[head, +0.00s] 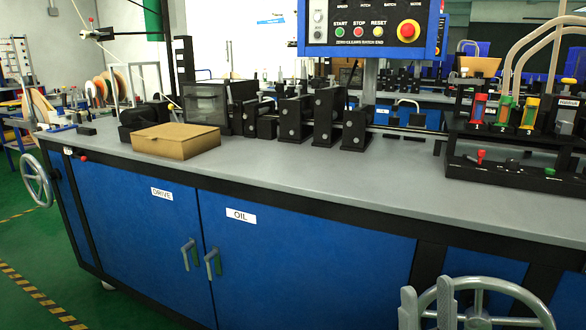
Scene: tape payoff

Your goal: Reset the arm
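My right gripper (427,306) shows at the bottom edge, right of centre. Its two grey fingers point up and stand apart with a gap between them. A grey handwheel (508,290) on the front of the bench overlaps the fingers in the picture. I cannot tell whether they touch it. The rest of my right arm is out of the picture. My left gripper is not in view.
A long grey bench top (290,175) over blue cabinets carries a cardboard box (176,141), black machine blocks (329,118) and a rack (515,170) at right. A control panel (372,28) hangs above. Another handwheel (36,180) sticks out at left. Green floor is clear at lower left.

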